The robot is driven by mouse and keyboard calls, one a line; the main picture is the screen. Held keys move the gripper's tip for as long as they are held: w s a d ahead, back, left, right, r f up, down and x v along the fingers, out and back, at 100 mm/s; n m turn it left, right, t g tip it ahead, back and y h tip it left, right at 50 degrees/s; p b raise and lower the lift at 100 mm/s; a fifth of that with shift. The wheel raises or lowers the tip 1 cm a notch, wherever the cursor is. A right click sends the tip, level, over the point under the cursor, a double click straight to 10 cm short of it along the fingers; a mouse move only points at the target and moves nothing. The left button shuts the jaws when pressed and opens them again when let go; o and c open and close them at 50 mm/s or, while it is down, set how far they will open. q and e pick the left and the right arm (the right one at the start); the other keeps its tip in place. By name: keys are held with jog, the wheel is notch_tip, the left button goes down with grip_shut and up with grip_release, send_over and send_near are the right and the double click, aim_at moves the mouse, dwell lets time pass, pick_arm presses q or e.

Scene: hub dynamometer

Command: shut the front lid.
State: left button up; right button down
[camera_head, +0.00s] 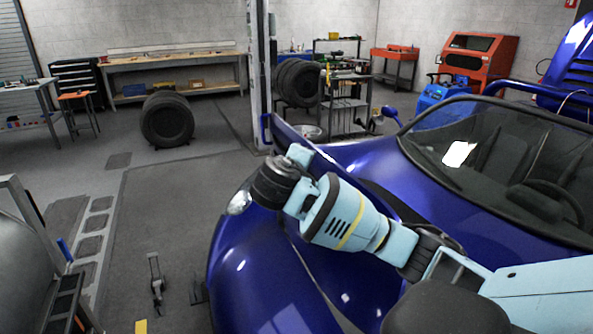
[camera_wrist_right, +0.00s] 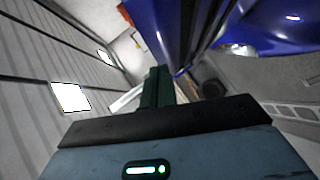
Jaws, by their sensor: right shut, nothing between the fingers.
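The blue car's front lid (camera_head: 290,134) stands raised at the nose of the car, seen nearly edge-on, with its dark side toward me. My right arm covers much of it and of the opening below. My right arm reaches in from the right over the blue front body (camera_head: 252,262), its wrist close to the lid in the picture. In the right wrist view my right gripper (camera_wrist_right: 158,86) has its dark green fingers together and empty. Blue panels (camera_wrist_right: 262,22) lie beyond the fingertips; I cannot tell whether they touch. My left gripper is not in view.
The windshield (camera_head: 490,160) is behind the lid on the right. A grey post (camera_head: 256,75) stands behind the lid. A rounded metal machine (camera_head: 28,245) is at the lower left. Tyres (camera_head: 167,120) and a workbench (camera_head: 180,68) are farther back. Floor left of the car is mostly clear.

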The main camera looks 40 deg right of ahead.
aim_at(322, 164)
jog(key=shift+w+d+f, duration=0.1)
jog(key=shift+d+f, duration=0.35)
jog(key=shift+d, duration=0.5)
jog(key=shift+w+d+f, duration=0.1)
jog(key=shift+d+f, duration=0.3)
jog(key=shift+d, duration=0.6)
jog(key=shift+w+d+f, duration=0.1)
jog(key=shift+d+f, duration=0.35)
jog(key=shift+d, duration=0.5)
